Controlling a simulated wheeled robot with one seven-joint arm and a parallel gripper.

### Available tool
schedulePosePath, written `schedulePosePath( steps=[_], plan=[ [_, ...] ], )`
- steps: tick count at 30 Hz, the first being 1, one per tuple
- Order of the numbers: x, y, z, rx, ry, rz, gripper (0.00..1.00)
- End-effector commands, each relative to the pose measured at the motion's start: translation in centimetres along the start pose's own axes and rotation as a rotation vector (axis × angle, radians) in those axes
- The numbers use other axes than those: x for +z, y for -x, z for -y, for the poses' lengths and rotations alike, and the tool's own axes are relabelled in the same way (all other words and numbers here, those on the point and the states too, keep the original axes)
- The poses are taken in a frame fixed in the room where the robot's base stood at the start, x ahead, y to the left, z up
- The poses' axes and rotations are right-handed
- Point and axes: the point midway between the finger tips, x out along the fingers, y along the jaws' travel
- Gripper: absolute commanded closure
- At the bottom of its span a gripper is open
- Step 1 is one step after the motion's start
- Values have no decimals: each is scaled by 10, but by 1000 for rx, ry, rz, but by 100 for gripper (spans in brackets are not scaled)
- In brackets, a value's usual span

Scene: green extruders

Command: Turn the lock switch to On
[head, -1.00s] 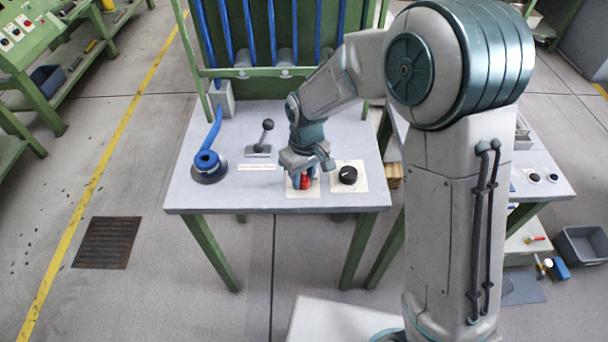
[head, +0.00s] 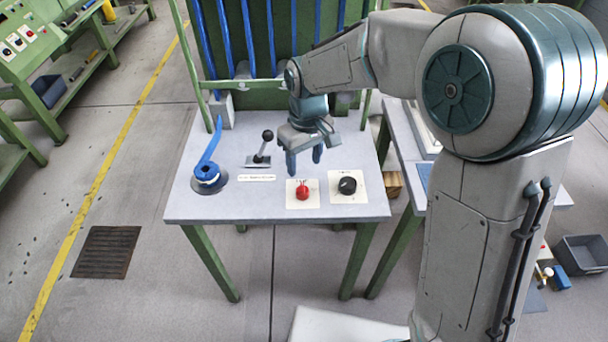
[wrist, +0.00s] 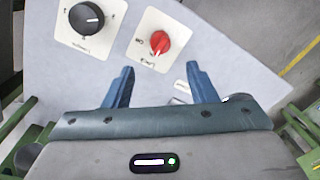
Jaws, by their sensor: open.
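The red lock switch (head: 302,193) sits on a white plate on the table; in the wrist view its red knob (wrist: 160,41) shows ahead of my fingers, with small lettering around it. Its pointer direction is hard to read. My gripper (head: 304,165) is above the table, just behind the red switch in the head view. Its two blue fingers are apart and empty, and they do not touch the switch. In the wrist view my gripper (wrist: 162,82) also shows open, with the red knob beyond the fingertips.
A black rotary knob (head: 347,185) on its own plate is right of the red switch. A black-knobbed lever (head: 265,145) and a blue-handled valve (head: 208,175) stand to the left on the grey table (head: 255,206). Green framing with blue bars rises behind.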

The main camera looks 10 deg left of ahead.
Motion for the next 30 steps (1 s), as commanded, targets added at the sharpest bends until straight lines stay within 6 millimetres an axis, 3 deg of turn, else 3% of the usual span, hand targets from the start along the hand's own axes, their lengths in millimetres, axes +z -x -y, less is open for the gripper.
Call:
schedulePosePath(
  steps=[3, 9, 26, 30],
  plan=[
    [-1, 23, 0, 1, 0, -4, 48],
    [0, 42, 0, 0, 1, -1, 48],
    [0, 45, 0, 0, -1, 0, 48],
    [15, 55, -11, 15, -45, -12, 48]
  ],
)
